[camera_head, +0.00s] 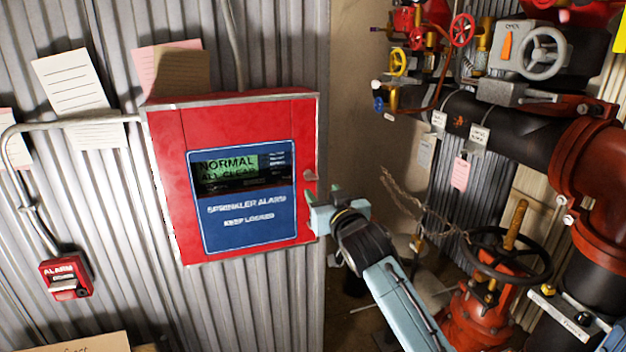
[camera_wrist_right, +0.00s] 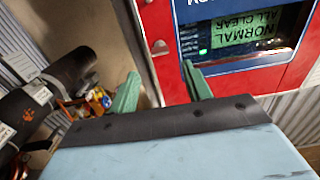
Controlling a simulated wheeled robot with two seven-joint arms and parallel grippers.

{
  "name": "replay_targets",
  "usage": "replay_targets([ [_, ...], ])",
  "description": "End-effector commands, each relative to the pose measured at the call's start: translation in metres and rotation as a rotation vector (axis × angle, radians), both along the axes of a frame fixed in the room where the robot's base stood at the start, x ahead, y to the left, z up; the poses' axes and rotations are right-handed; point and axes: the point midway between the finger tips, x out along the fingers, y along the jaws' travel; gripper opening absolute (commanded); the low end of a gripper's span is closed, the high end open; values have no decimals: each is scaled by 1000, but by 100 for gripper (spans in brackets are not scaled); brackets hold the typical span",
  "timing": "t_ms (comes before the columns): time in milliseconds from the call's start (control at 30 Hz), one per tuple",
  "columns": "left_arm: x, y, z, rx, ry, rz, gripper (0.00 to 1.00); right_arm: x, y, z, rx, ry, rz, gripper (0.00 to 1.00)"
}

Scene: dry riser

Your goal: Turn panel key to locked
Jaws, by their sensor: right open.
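The red sprinkler alarm panel (camera_head: 165,190) hangs on the corrugated wall, its door shut. Its blue face (camera_head: 243,225) reads "SPRINKLER ALARM KEEP LOCKED", and the display (camera_head: 228,168) reads "NORMAL ALL CLEAR". A small grey key or handle (camera_head: 310,176) sticks out at the panel's right edge; it also shows in the right wrist view (camera_wrist_right: 160,47). Whether it is locked I cannot tell. My right gripper (camera_head: 322,196) is close by, just below the key. In the right wrist view its two green fingers (camera_wrist_right: 160,85) are apart and empty, with the key beyond them. My left gripper is out of view.
A red alarm call point (camera_head: 66,277) and a grey conduit (camera_head: 75,123) are on the wall at left. Papers (camera_head: 75,82) hang around the panel. At right are black and red pipes (camera_head: 510,128) and a black handwheel (camera_head: 507,254) with rope.

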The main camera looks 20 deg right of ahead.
Motion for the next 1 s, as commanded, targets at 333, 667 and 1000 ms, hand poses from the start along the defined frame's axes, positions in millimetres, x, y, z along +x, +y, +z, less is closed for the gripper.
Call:
replay_targets([
  [333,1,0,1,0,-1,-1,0,53,2,0,0,1,0,49],
  [667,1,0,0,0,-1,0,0,78,3,-1,1,1,0,49],
  [1000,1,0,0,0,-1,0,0,81,3,0,0,0,0,49],
])
